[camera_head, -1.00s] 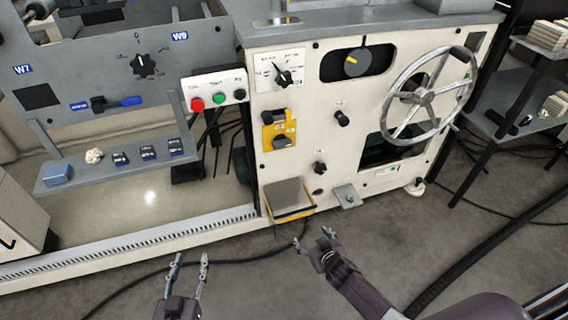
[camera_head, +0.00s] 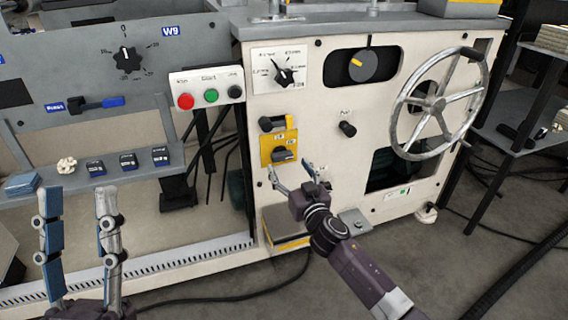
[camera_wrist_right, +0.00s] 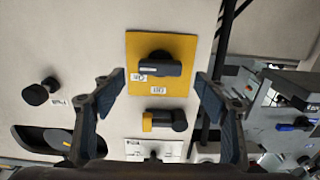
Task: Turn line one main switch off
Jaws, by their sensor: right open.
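A yellow plate (camera_head: 266,147) with a black rotary switch (camera_head: 284,155) is on the cream machine front. In the right wrist view the switch (camera_wrist_right: 160,67) shows close up, its handle lying across the yellow plate (camera_wrist_right: 180,42); two small white labels beside it are too small to read surely. My right gripper (camera_head: 291,172) is open and empty, just below and in front of the switch. In the right wrist view its fingers (camera_wrist_right: 160,82) stand wide apart either side of the plate, not touching the switch. My left gripper (camera_head: 78,195) is open and empty at lower left.
A black-and-yellow knob (camera_head: 272,123) sits just above the switch. A button box (camera_head: 211,95) is to the upper left, a dial (camera_head: 283,75) above, a black knob (camera_head: 347,129) and handwheel (camera_head: 437,103) to the right. A yellow-edged pedal (camera_head: 285,240) is below.

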